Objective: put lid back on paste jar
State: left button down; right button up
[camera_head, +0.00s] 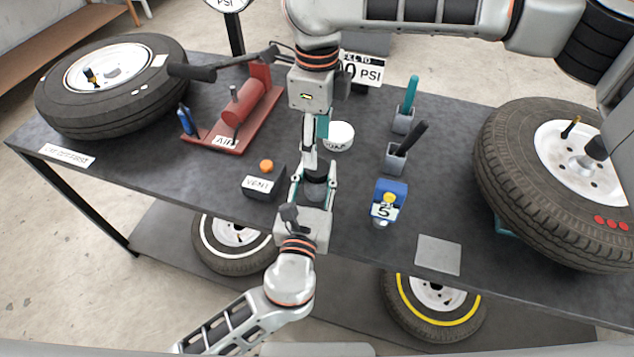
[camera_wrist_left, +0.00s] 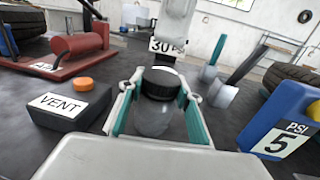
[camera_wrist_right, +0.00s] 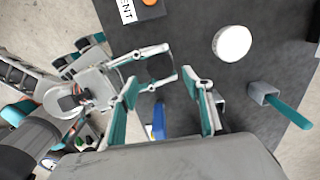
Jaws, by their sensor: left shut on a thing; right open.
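My left gripper (camera_head: 314,184) is shut on a small grey jar, which stands upright between its fingers at the front of the table. In the left wrist view the jar (camera_wrist_left: 153,119) has a pale body and a black round top (camera_wrist_left: 161,82); I cannot tell if that top is a lid or the dark mouth. My right gripper (camera_wrist_right: 170,92) is open and empty. In the head view it comes down from above, just behind the jar. A white round piece (camera_head: 339,136) with dark marks on its side lies on the table behind; it also shows in the right wrist view (camera_wrist_right: 232,43).
A VENT block (camera_head: 263,185) with an orange knob stands left of the jar. A blue PSI gauge (camera_head: 388,202) and two grey holders (camera_head: 395,160) stand to the right. A red AIR stand (camera_head: 240,110) and large tyres (camera_head: 115,85) take up the sides. A grey pad (camera_head: 438,255) lies front right.

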pick_arm(q)
jog(key=shift+f, duration=0.1)
pick_arm(e)
jog(key=shift+f, duration=3.1)
jog(key=c, duration=1.2)
jog(key=o, duration=1.3)
jog(key=shift+c, duration=0.2)
jog(key=shift+r, duration=2.3)
jog(key=o, duration=0.6)
jog(key=shift+r, duration=0.1)
